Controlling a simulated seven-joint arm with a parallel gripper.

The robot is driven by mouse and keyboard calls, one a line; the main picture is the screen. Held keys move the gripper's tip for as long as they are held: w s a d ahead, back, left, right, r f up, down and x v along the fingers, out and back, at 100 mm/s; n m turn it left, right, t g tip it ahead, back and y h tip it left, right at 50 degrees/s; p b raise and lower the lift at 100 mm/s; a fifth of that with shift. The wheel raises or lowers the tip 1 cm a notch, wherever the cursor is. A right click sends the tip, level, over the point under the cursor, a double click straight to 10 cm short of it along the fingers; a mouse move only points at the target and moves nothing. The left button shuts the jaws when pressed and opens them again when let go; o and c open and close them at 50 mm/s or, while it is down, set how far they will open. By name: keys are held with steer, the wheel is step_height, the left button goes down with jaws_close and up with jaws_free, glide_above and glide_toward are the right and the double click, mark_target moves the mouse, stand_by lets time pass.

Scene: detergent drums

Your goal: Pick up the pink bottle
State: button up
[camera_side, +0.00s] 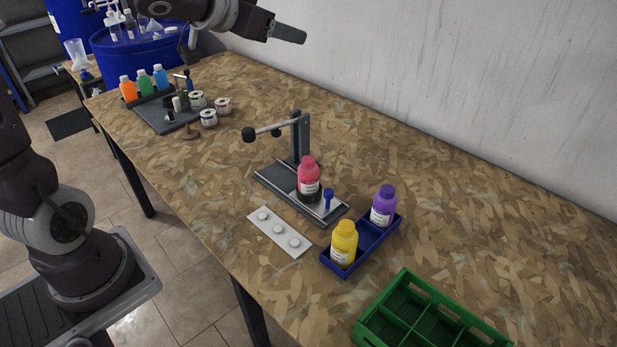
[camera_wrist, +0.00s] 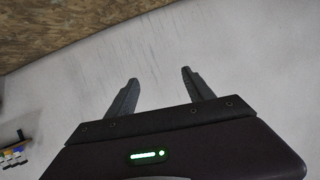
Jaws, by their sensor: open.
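The pink bottle (camera_side: 308,174) stands upright on a dark grey stand (camera_side: 276,181) near the middle of the table, with a pale label on its front. A blue-topped peg (camera_side: 328,198) is just to its right on the same base. My gripper (camera_side: 290,34) is high above the far part of the table at the top of the side view, well away from the bottle. In the wrist view my gripper (camera_wrist: 159,84) shows two fingers spread apart with nothing between them. The wrist view does not show the pink bottle.
A blue tray (camera_side: 362,246) holds a yellow bottle (camera_side: 343,243) and a purple bottle (camera_side: 383,206). A green crate (camera_side: 408,277) is at the front right. A white strip (camera_side: 272,240) lies left of the tray. Orange, green and blue bottles (camera_side: 145,83) stand far left. The wall (camera_side: 480,70) runs behind.

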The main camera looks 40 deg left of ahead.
mark_target(301, 178)
steer(key=w+f+h, duration=0.1)
steer(key=f, duration=1.1)
steer(key=d+f+h, duration=0.1)
steer(key=f, duration=1.1)
steer(key=w+f+m+h, duration=0.1)
steer(key=f, duration=1.1)
steer(key=shift+w+d+f, duration=0.35)
steer(key=shift+f, duration=0.05)
steer(key=x, duration=0.6)
steer(key=shift+a+f, duration=0.1)
steer(key=shift+f, duration=0.4)
steer(key=shift+w+f, duration=0.1)
steer(key=shift+w, duration=0.25)
jaws_close()
